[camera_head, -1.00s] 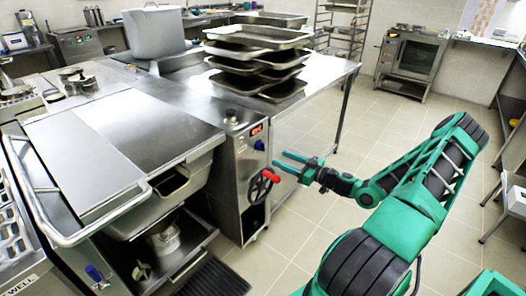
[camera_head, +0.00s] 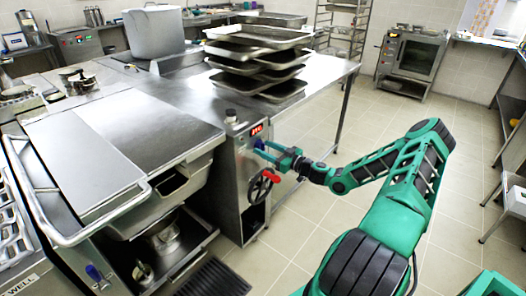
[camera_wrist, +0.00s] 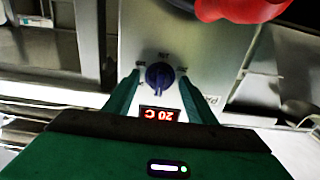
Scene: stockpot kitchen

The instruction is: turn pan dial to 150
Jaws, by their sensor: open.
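The blue pan dial (camera_head: 259,144) is on the upper front of the steel panel, just below the red lit display (camera_head: 256,129). The wrist view shows the dial (camera_wrist: 159,76) nearly face on, with small marks around it. The display (camera_wrist: 160,113) seems to read 20 C there. My green gripper (camera_head: 270,151) is at the panel, with its tips by the dial. In the wrist view my gripper (camera_wrist: 159,80) is open, with one finger on each side of the dial. Gaps show between dial and fingers; whether they touch is not clear.
A handwheel (camera_head: 260,187) with a red knob (camera_head: 271,176) sits just below the dial; the knob (camera_wrist: 240,8) is large in the wrist view. Stacked trays (camera_head: 256,70) stand on the counter above. The tiled floor (camera_head: 310,215) right of the panel is clear.

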